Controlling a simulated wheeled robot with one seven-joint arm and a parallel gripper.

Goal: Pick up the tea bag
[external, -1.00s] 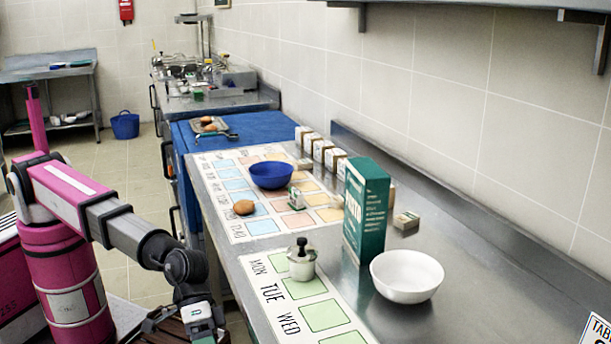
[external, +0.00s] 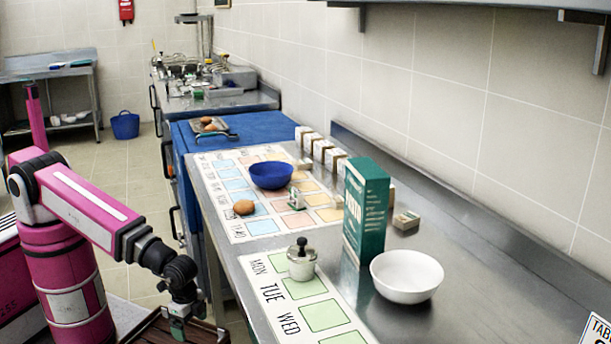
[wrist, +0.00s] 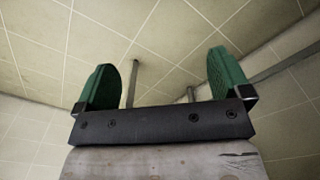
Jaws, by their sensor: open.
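A small white and green packet (external: 296,199) stands on the pastel chart behind the metal pot; it may be the tea bag, but it is too small to tell. My gripper (external: 180,326) hangs low at the left of the counter, near a dark wooden slatted surface and well away from the packet. In the wrist view my gripper (wrist: 162,72) is open, its two green fingers wide apart with nothing between them. Only tiled surfaces and thin bars show beyond them; the packet is not in that view.
A blue bowl (external: 271,175) and an egg (external: 243,207) are near the packet. A lidded metal pot (external: 301,262), a tall green box (external: 365,212) and a white bowl (external: 406,276) stand nearer. Several small boxes (external: 322,149) line the wall side. Bare steel lies at right.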

